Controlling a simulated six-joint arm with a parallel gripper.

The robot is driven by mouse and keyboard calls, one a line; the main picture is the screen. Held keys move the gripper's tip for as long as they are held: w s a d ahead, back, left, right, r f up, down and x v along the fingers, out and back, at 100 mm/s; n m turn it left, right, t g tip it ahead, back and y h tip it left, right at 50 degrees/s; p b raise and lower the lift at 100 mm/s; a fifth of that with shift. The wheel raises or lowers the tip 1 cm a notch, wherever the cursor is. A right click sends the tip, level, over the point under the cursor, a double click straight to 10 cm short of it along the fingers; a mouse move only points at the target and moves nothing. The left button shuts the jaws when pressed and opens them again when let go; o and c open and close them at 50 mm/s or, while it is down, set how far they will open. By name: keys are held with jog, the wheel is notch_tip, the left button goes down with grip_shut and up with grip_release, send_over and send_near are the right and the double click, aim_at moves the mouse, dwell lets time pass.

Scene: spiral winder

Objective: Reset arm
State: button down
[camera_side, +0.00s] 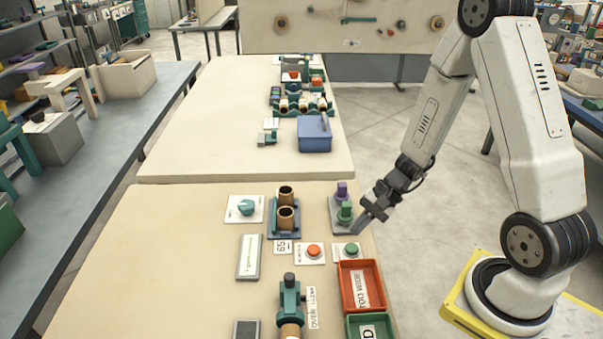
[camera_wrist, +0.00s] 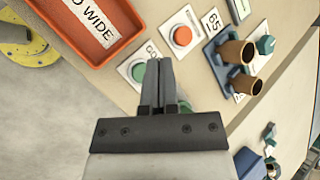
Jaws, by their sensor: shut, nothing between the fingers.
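My gripper (camera_side: 362,222) is at the right edge of the near table, fingers pointing down and to the left. In the wrist view my gripper (camera_wrist: 158,66) has its two fingers together with nothing between them. Beside it in the side view stands a grey holder (camera_side: 337,227) with a purple piece (camera_side: 342,190) and a green piece (camera_side: 345,211). The fingers appear close to this holder; I cannot tell whether they touch it. A green button (camera_side: 351,249) lies just in front of the fingertips; the green button (camera_wrist: 139,71) shows left of the fingers in the wrist view.
A red button (camera_side: 314,251), a red tray (camera_side: 346,300) marked TOO WIDE and a green tray (camera_side: 356,332) lie nearer the camera. Two brown cylinders stand on a blue base (camera_side: 271,230). A teal device (camera_side: 289,300) stands at the front. The table's left part is clear.

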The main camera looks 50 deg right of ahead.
jog(key=s+a+r+n+h, duration=0.1)
jog(key=a+r+n+h, duration=0.1)
jog(key=n, duration=0.4)
jog(key=s+a+r+n+h, duration=0.2)
jog(key=r+n+h, duration=0.3)
jog(key=r+n, duration=0.2)
jog(key=shift+a+r+n+g, duration=0.15)
jog(key=shift+a+n+g, duration=0.15)
jog(key=shift+g, duration=0.1)
dwell(0.6)
